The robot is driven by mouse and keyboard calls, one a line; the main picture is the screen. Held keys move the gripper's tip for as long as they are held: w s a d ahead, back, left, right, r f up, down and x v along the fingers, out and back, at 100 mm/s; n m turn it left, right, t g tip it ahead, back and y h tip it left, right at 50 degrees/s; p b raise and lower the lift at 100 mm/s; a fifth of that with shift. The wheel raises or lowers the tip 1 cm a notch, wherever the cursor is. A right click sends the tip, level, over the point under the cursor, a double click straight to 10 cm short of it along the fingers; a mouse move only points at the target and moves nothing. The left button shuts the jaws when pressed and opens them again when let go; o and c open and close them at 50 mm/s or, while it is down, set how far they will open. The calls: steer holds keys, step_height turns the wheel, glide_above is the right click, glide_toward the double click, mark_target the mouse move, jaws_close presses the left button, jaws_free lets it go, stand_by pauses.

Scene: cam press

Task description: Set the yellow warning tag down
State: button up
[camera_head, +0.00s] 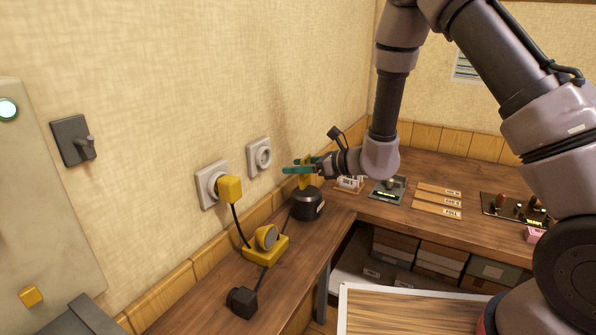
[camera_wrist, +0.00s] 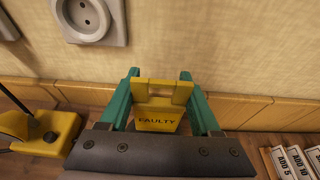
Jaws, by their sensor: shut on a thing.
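The yellow warning tag (camera_wrist: 158,118) reads "FAULTY" and sits between the two green fingers of my gripper (camera_wrist: 159,78) in the wrist view. My gripper is shut on it. In the head view my gripper (camera_head: 298,166) is near the wall, and the tag (camera_head: 304,183) shows as a small yellow piece below the fingers. It appears just above a dark round object (camera_head: 308,205) on the bench; whether they touch is unclear.
A wall socket (camera_head: 260,157) is behind my gripper, and another to the left holds a yellow plug (camera_head: 230,189). A yellow block (camera_head: 266,250) with a round part and a black block (camera_head: 242,300) lie on the bench. Labelled strips (camera_head: 437,202) lie to the right.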

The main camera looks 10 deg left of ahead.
steer(key=shift+f, duration=0.6)
steer(key=o, duration=1.5)
steer(key=shift+f, duration=0.15)
steer(key=shift+c, duration=0.2)
